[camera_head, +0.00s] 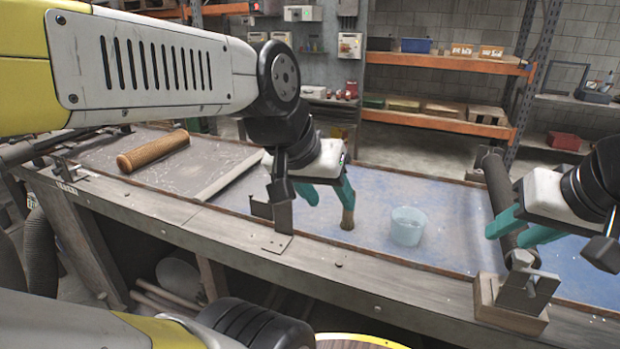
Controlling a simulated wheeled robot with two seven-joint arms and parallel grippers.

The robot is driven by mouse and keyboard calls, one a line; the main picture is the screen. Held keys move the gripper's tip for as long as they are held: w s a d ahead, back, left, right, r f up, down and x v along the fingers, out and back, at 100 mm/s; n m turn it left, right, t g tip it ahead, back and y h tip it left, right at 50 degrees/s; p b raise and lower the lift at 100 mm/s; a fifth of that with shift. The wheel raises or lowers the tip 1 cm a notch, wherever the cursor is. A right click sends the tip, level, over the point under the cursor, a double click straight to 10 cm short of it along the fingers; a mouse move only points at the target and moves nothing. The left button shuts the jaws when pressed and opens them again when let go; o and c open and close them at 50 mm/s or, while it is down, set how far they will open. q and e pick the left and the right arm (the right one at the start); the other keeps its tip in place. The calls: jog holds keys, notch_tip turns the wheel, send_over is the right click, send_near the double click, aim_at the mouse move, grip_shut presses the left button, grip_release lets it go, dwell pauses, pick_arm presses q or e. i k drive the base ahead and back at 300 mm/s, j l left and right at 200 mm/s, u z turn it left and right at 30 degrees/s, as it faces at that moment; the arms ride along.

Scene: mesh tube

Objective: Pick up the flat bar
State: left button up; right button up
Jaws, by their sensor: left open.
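A long, pale grey flat bar (228,176) lies slantwise on the grey left part of the workbench. My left gripper (326,202) is to the right of the bar, apart from it. Its teal fingers point down and are spread open. A short brown piece (347,220) shows just below its right finger; I cannot tell whether they touch. My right gripper (502,238) is at the far right, with teal fingers pointing left beside a dark roller (497,182). Whether it holds anything is unclear.
A brown mesh tube (153,151) lies at the back left of the bench (160,208). A translucent blue cup (407,226) stands on the blue surface. A metal bracket (280,215) rises from the front edge, and a wooden block with metal parts (510,303) sits at the right.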

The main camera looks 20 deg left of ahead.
aim_at(208, 192)
jog(key=u, duration=1.3)
jog(key=i+j+z, duration=0.1)
jog(key=j, duration=0.25)
jog(key=i+j, duration=0.3)
jog(key=i+j+z, duration=0.15)
jog(key=j, duration=0.2)
jog(key=i+j, duration=0.25)
jog(key=i+j+z, duration=0.15)
jog(key=j, duration=0.35)
jog(key=i+j, duration=0.2)
jog(key=j, duration=0.15)
jog(key=i+j+z, duration=0.15)
jog(key=j, duration=0.25)
